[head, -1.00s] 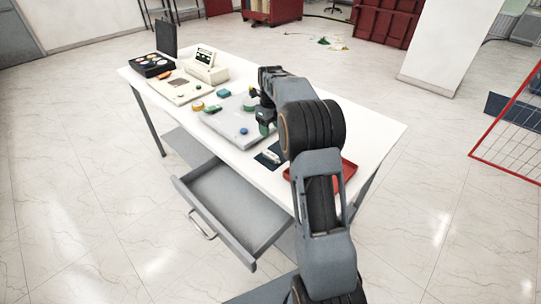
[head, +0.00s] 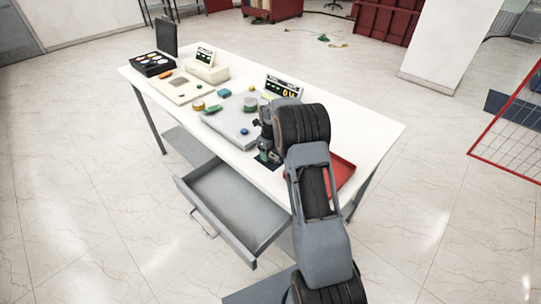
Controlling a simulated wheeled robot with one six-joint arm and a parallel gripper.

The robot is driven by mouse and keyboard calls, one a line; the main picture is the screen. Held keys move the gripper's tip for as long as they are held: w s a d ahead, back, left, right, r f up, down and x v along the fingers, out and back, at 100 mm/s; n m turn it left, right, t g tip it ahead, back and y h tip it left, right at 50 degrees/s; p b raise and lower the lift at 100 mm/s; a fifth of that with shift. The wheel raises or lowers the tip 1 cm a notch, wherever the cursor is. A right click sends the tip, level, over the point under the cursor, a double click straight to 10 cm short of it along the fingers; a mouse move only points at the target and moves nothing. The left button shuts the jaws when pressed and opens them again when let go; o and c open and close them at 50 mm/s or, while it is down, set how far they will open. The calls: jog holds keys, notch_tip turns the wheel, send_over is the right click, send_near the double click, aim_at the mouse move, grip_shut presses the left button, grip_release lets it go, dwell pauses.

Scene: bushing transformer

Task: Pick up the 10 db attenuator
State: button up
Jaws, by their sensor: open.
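My gripper (head: 267,156) points down over the small dark blue mat (head: 261,163) near the front edge of the white table. Its jaws are open, but the fingertips are small and partly covered by my own arm. I cannot pick out the 10 dB attenuator by its label. A small pale item on the dark mat, seen earlier, is now hidden behind my gripper. I cannot tell whether the fingers touch anything.
A grey panel (head: 226,131) with small coloured parts lies left of my gripper. A red tray (head: 343,172) lies to the right. A display unit (head: 285,88) stands behind. An open empty drawer (head: 235,205) juts out below the table front. The table's right end is clear.

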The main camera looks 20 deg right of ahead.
jog(key=shift+f, duration=0.7)
jog(key=c, duration=1)
